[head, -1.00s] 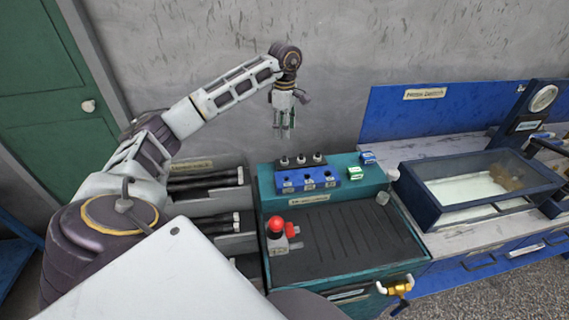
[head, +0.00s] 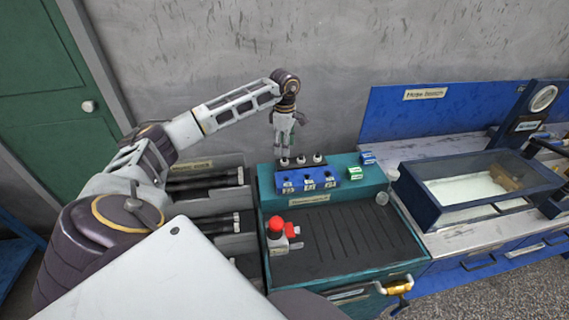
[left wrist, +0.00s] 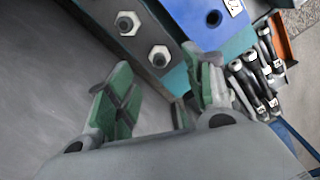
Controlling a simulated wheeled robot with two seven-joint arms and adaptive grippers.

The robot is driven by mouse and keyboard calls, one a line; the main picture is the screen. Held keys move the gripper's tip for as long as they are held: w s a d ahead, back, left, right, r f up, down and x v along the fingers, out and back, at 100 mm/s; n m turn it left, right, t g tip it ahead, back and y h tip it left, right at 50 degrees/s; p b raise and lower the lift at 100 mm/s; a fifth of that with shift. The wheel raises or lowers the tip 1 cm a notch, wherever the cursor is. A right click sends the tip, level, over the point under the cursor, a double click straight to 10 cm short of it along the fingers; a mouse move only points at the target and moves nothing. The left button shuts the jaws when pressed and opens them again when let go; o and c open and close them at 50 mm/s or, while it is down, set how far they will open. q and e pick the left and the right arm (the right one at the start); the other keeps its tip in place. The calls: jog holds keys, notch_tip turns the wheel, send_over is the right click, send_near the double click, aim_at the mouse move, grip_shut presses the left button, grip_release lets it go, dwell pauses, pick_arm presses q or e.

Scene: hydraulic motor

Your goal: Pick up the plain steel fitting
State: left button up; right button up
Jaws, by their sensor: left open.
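Three small fittings stand in a row on a dark strip behind the blue block: a left one (head: 284,161), a middle one (head: 301,159) and a right one (head: 317,158). I cannot tell which is the plain steel one. In the left wrist view two show as pale hexagonal tops with dark centres, one farther off (left wrist: 127,23) and one nearer (left wrist: 160,58); the third is not seen there. My left gripper (head: 284,150) points down, open and empty, just above the left end of the row. Its green-padded fingers (left wrist: 158,78) are spread in the left wrist view. My right gripper is not in view.
The blue block (head: 309,181) with labelled holes sits right in front of the fittings. A red-topped part (head: 276,226) stands on the black ribbed mat (head: 350,240). Small green-and-white (head: 355,173) and blue (head: 367,158) boxes lie to the right. A grey wall is behind.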

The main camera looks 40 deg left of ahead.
pick_arm(q)
jog(key=shift+f, duration=0.65)
